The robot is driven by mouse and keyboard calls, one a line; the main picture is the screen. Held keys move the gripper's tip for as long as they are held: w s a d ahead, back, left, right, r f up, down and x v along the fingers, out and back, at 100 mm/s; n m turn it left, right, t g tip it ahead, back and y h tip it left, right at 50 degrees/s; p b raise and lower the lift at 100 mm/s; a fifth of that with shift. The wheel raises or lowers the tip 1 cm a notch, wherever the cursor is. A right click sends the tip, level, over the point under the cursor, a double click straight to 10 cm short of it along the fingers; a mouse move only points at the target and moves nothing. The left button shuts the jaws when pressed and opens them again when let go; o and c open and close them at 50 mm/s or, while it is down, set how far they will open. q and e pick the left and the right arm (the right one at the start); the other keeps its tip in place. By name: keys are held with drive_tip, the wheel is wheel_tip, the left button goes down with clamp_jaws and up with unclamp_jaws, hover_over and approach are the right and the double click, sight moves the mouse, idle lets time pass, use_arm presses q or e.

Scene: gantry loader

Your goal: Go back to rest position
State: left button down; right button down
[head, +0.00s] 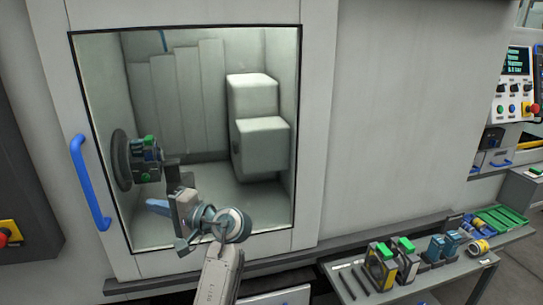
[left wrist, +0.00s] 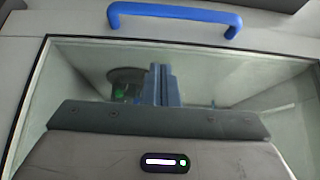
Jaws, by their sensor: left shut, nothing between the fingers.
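My left gripper (head: 150,204) is in front of the machine door's window (head: 265,215), low in the head view, with its blue fingers pointing left. Its fingers (left wrist: 160,85) show in the left wrist view, together and empty. The blue door handle (head: 90,183) is to the left of the gripper and apart from it; it also shows at the top of the left wrist view (left wrist: 175,12). My right gripper is in neither view.
Behind the window is a round chuck (head: 122,160) with green-marked jaws. At the lower right a shelf (head: 440,283) carries several holders and parts, with a green tray (head: 512,216) beyond. A control panel (head: 515,85) is at far right. The plain machine front right of the window is clear.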

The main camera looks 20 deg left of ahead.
use_arm(q)
drive_tip(key=s+d+f+m+t+h, duration=0.15)
drive_tip(key=s+f+h, duration=0.25)
drive_tip(key=f, duration=0.7)
drive_tip(key=s+d+f+t+h, duration=0.25)
drive_tip(key=s+f+h, duration=0.2)
drive_tip(key=f, duration=0.65)
drive_tip(key=s+d+f+h, duration=0.4)
drive_tip(key=s+d+f, duration=0.15)
drive_tip(key=s, duration=0.35)
drive_tip(key=s+d+f+h, duration=0.5)
drive_tip(key=s+d, duration=0.1)
drive_tip(key=s, duration=0.2)
wheel_tip(320, 180, down, 28)
drive_tip(key=a+n+g, duration=0.1)
drive_tip(key=a+g, duration=0.1)
drive_tip(key=a, duration=0.1)
drive_tip(key=s+a+f+g, duration=0.1)
drive_tip(key=s+f, duration=1.8)
drive_tip(key=f, duration=0.1)
drive_tip(key=shift+f, duration=0.2)
